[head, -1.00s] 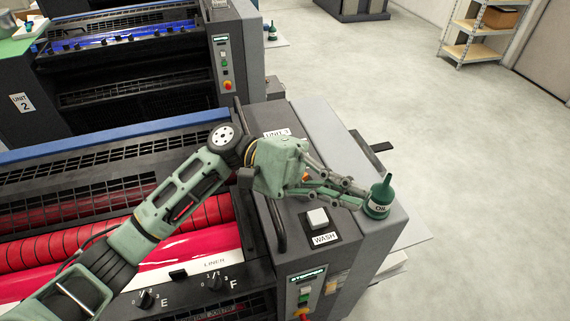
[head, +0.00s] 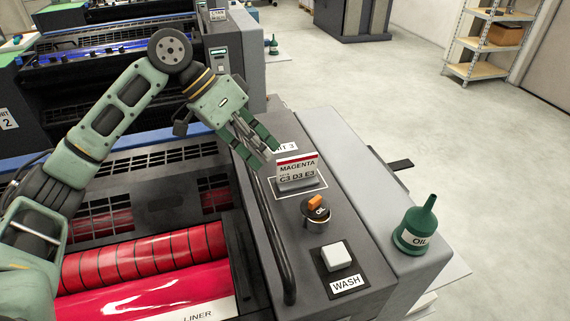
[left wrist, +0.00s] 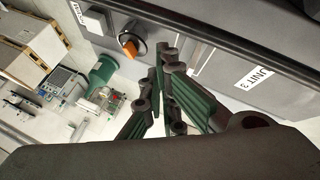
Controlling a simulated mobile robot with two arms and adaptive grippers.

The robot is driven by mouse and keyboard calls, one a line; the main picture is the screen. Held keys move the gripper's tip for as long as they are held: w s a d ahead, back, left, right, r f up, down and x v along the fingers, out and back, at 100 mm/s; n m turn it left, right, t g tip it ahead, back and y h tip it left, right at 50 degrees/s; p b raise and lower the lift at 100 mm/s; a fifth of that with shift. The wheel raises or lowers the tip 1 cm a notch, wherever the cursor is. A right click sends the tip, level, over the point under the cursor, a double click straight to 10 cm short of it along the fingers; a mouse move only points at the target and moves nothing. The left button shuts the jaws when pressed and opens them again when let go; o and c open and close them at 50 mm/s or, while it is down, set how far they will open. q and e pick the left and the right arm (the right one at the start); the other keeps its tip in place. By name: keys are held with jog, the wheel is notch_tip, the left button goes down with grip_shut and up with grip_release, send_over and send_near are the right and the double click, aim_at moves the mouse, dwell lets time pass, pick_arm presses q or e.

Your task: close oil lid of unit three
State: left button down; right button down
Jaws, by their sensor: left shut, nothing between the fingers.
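The oil lid (head: 317,214) of unit three is a round dark cap marked OIL with an orange tab, on the unit's grey top. It also shows in the left wrist view (left wrist: 132,46). I cannot tell whether it is fully closed. My left gripper (head: 268,153) is shut and empty, above the unit and behind and left of the lid, apart from it. The fingers also show in the left wrist view (left wrist: 165,75). The UNIT 3 label (head: 284,147) is partly hidden by the fingers. My right gripper is not in view.
A green oil can (head: 415,230) stands upright on the unit's light right ledge. A MAGENTA sign (head: 297,169) stands behind the lid, and a white WASH button (head: 337,256) is in front. A black handrail (head: 268,235) runs left of them. Open floor lies to the right.

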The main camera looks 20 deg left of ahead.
aim_at(310, 198)
pick_arm(q)
jog(key=p+x, duration=0.1)
jog(key=x, duration=0.8)
jog(key=shift+a+p, duration=0.15)
jog(key=shift+p, duration=0.25)
jog(key=s+d, duration=0.1)
jog(key=s+d+p, duration=0.1)
jog(key=d, duration=0.1)
jog(key=shift+r, duration=0.15)
jog(key=shift+s+d, duration=0.1)
jog(key=shift+d, duration=0.05)
jog(key=shift+d+p, duration=0.1)
jog(key=shift+p, duration=0.2)
